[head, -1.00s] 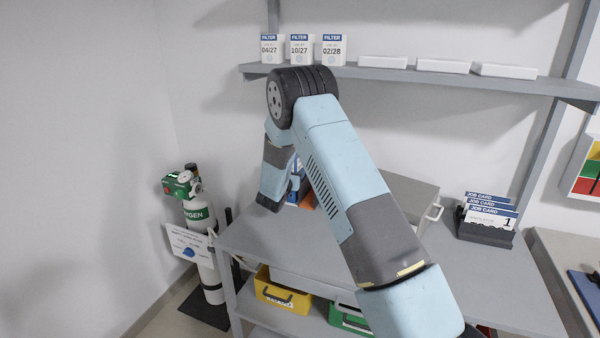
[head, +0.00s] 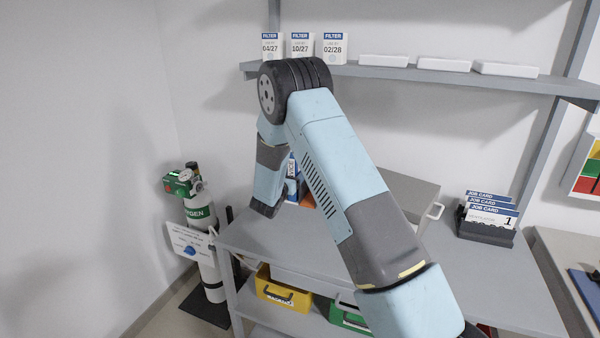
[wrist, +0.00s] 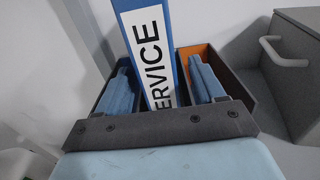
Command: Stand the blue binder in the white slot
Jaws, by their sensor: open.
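The blue binder (wrist: 151,50) with a white SERVICE label stands upright in a dark rack (wrist: 103,88) in the wrist view. Its foot is hidden, so I cannot tell which slot it is in; no white slot wall shows. My gripper (wrist: 158,68) is open, one finger on each side of the binder, with gaps between fingers and binder. An orange compartment (wrist: 228,72) shows at the rack's right. In the head view a strip of the binder (head: 292,180) shows behind my arm, which hides most of the rack.
A grey box with a handle (head: 412,196) stands right of the rack on the grey bench (head: 365,250). A job card holder (head: 487,227) is farther right. A shelf (head: 420,77) with filter boxes runs above. An oxygen cylinder (head: 203,225) stands left of the bench.

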